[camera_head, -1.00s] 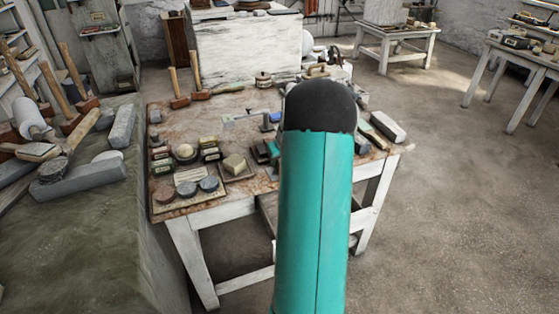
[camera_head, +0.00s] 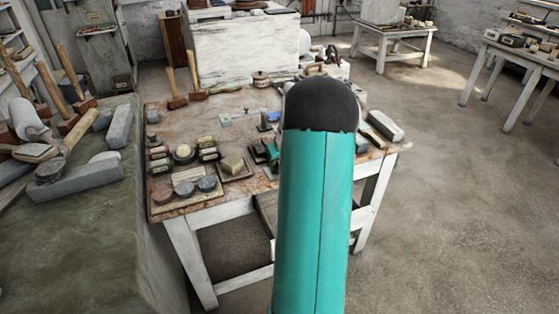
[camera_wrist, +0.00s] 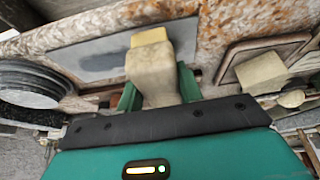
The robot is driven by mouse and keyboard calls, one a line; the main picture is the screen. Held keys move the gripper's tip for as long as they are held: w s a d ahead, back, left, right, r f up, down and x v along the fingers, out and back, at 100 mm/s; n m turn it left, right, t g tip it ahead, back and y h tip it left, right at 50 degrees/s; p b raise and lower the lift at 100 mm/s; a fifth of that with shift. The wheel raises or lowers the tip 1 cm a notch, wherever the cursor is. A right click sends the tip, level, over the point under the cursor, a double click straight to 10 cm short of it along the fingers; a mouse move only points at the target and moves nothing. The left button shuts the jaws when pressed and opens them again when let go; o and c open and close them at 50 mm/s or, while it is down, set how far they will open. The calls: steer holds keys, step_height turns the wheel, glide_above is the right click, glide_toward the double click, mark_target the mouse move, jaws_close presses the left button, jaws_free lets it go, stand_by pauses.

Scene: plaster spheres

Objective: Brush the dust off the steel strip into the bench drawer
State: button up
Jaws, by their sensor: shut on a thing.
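In the wrist view my gripper (camera_wrist: 158,92) is shut on a pale block-like brush (camera_wrist: 152,72) with a yellowish end. The yellowish end overlaps a flat grey plate (camera_wrist: 95,50), which looks like the steel strip and has a darker patch; I cannot tell whether they touch. No separate dust can be made out. In the head view my gripper (camera_head: 272,152) shows as a bit of teal over the bench, mostly hidden by my arm. The bench drawer (camera_head: 264,212) appears as a dark shape under the bench's front edge, partly behind my arm.
The bench (camera_head: 190,215) holds several small blocks, dark round discs (camera_head: 207,184) and mallets (camera_head: 176,101). In the wrist view, a stack of dark discs (camera_wrist: 30,80) is left of my gripper and a cream block (camera_wrist: 262,73) is right. Open floor lies right of the bench.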

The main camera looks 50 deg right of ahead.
steer(key=shift+f, duration=0.5)
steer(key=shift+s+a, duration=0.3)
steer(key=shift+s, duration=0.2)
steer(key=shift+s+a, duration=0.25)
steer(key=shift+s, duration=0.25)
steer(key=shift+w, duration=0.1)
steer(key=shift+w+d+r, duration=0.1)
steer(key=shift+w+d, duration=0.45)
steer(key=shift+w, duration=0.35)
steer(key=shift+w+d, duration=0.5)
steer(key=shift+w, duration=0.4)
steer(key=shift+s+a, duration=0.4)
steer(key=shift+s, duration=0.3)
steer(key=shift+s+a, duration=0.35)
steer(key=shift+s, duration=0.25)
steer(key=shift+s+a, duration=0.3)
steer(key=shift+s, duration=0.3)
